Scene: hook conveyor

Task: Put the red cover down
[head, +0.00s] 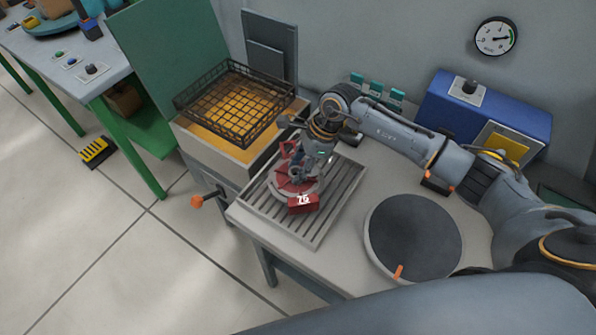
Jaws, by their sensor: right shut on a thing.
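The red cover (303,204) is low over the slatted metal tray (322,222) on the grey table, with a white "76" on its front block. Its round base shows a pale rim. My right gripper (300,172) comes down from above and is shut on the red cover. The gripper and wrist hide part of the cover's top. I cannot tell whether the cover touches the slats. My left gripper is not in view.
A round dark turntable (412,237) with an orange tab is right of the tray. A black wire basket (236,103) stands behind left. A blue box (484,108) is at the back right. An orange-knobbed crank (205,200) sticks out at the table's left.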

